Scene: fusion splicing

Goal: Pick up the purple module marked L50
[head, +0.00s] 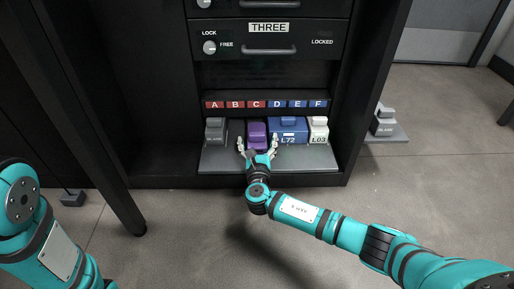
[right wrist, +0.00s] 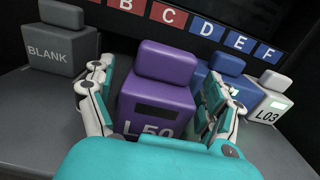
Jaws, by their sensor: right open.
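The purple module (head: 257,134) sits in the low open shelf of the black cabinet, between a grey blank module and the blue L72 module. In the right wrist view the purple module (right wrist: 157,100) shows the mark L50, its lower edge partly hidden by my gripper's body. My right gripper (head: 259,144) is open, with one finger on each side of the purple module. In the right wrist view the fingers of my right gripper (right wrist: 155,105) stand left and right of it; I cannot tell whether they touch it. My left gripper is out of view.
A grey blank module (head: 215,129) stands left; the blue L72 module (head: 288,130) is close on the right, then the white L03 module (head: 318,130). A labelled strip A to F (head: 267,104) runs above. Another grey blank module (head: 384,122) sits on a side ledge.

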